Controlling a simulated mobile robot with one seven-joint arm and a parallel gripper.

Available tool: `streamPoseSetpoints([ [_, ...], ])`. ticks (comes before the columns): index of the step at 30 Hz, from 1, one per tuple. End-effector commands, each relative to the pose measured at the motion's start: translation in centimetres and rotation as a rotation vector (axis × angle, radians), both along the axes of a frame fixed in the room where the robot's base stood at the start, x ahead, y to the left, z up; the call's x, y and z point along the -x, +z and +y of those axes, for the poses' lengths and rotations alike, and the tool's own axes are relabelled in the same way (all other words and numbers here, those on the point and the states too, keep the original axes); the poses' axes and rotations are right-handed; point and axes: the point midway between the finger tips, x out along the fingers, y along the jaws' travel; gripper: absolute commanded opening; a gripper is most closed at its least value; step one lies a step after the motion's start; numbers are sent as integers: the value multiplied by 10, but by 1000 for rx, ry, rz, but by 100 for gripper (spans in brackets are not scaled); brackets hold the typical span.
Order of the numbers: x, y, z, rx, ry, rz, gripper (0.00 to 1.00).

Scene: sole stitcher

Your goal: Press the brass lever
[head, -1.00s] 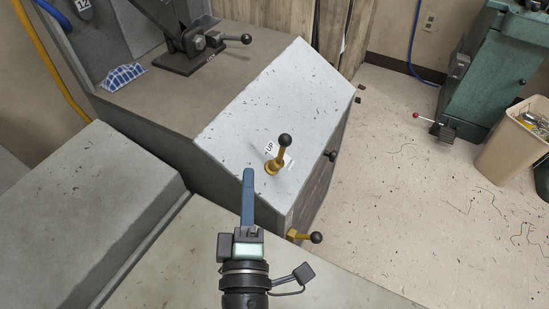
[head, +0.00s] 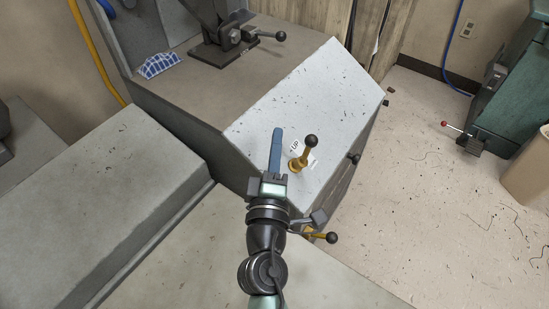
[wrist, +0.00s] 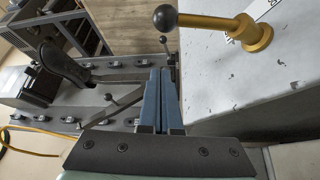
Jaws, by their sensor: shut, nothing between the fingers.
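A brass lever (head: 301,157) with a black ball knob stands on the sloped, speckled white top of the machine, by a white "UP" label (head: 296,146). The lever also shows at the top right of the wrist view (wrist: 221,24). A second brass lever with a black knob (head: 319,235) sticks out low on the machine's near side, partly hidden by my arm. My gripper (head: 277,133) has blue fingers, shut and empty, just left of the upright lever and apart from it. In the wrist view, the fingers (wrist: 161,85) point ahead, left of the lever.
A black-knobbed clamp handle (head: 262,36) and a blue checked cloth (head: 159,65) are on the brown top behind. Another black knob (head: 353,158) sits on the right side. A grey block (head: 120,180) stands at left. Floor at right is open, before a green machine (head: 515,95).

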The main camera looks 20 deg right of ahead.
Motion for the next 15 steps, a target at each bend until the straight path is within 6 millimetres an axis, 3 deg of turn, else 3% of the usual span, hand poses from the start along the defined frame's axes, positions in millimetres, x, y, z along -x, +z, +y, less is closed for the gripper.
streamPoseSetpoints([
  [3, -19, 4, -8, -1, -1, -1, 0],
  [7, 0, -3, -25, 1, -3, 3, 0],
  [15, 10, -6, -36, -1, 0, 0, 0],
])
